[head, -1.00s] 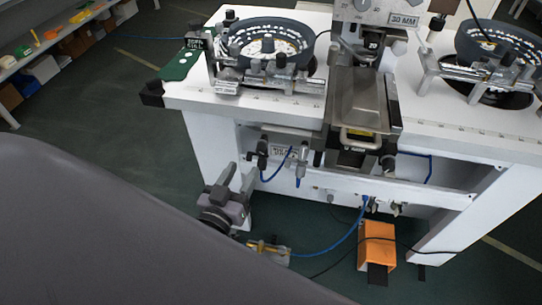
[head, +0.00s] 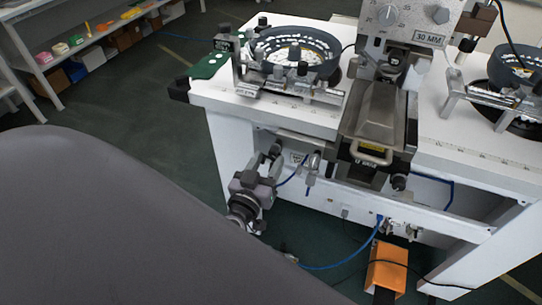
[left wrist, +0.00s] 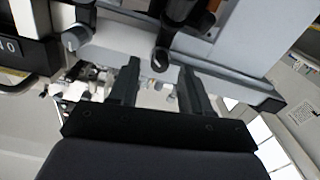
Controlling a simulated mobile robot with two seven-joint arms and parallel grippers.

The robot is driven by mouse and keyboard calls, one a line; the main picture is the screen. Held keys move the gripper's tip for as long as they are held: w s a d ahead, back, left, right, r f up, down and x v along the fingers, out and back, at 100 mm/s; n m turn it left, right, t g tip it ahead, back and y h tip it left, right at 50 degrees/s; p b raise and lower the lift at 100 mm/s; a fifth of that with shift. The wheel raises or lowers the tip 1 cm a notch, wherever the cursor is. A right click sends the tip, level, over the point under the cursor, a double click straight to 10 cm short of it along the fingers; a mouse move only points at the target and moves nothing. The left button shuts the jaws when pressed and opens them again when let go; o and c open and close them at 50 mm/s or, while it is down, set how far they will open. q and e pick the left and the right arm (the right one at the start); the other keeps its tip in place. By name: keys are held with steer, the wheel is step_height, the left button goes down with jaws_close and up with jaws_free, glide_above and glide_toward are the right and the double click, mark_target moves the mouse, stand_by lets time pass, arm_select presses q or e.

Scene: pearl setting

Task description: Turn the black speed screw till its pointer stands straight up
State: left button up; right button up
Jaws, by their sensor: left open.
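A black screw fitting (head: 276,149), which looks like the speed screw, hangs under the front left edge of the white bench. My left gripper (head: 268,168) is just below it in the head view, pointing up and partly overlapping it. The pointer is too small to make out. In the left wrist view, my left gripper (left wrist: 158,68) is open, its two dark fingers apart. My right gripper is not in view.
A silver fitting (head: 314,161) with a blue hose hangs just right of the black one. The white bench (head: 315,118) overhangs the gripper. An orange pedal box (head: 387,267) stands on the floor at right. Open floor lies left of the bench.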

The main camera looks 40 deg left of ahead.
mark_target(274, 151)
arm_select(q)
steer(key=shift+x, duration=1.3)
jaws_close()
